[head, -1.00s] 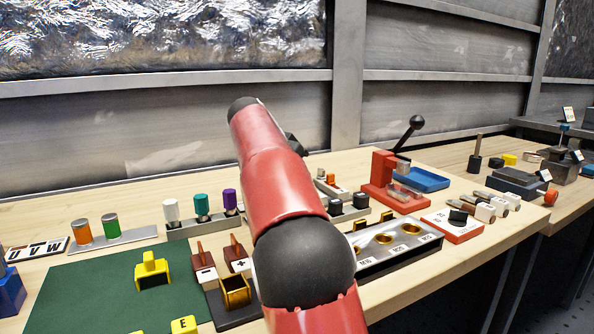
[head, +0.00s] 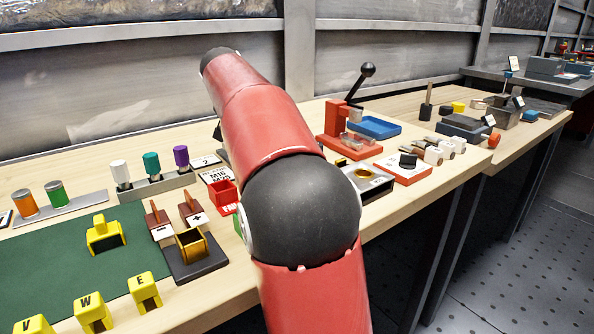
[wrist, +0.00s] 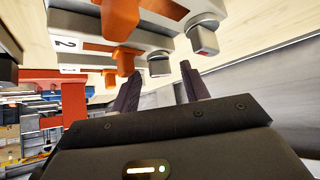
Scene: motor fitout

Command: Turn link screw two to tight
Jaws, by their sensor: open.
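In the wrist view my gripper (wrist: 160,70) is open, its two dark fingers apart with nothing held. Pale plates with orange and grey parts hang across the top of that view, and one carries a label 2 (wrist: 65,43). A grey screw-like knob (wrist: 158,65) shows between the fingertips; I cannot tell how far beyond them it is. An orange knob (wrist: 125,60) sits to its left, near the left finger. Another grey knob (wrist: 203,38) shows above right. In the head view my arm hides my gripper and the link screws.
A red lever press (head: 338,130) and blue tray (head: 376,127) stand at the back of the bench. White, teal and purple cylinders (head: 151,163) stand left of my arm. Yellow lettered parts (head: 145,291) and a green mat (head: 50,265) lie front left. The floor (head: 500,270) at right is clear.

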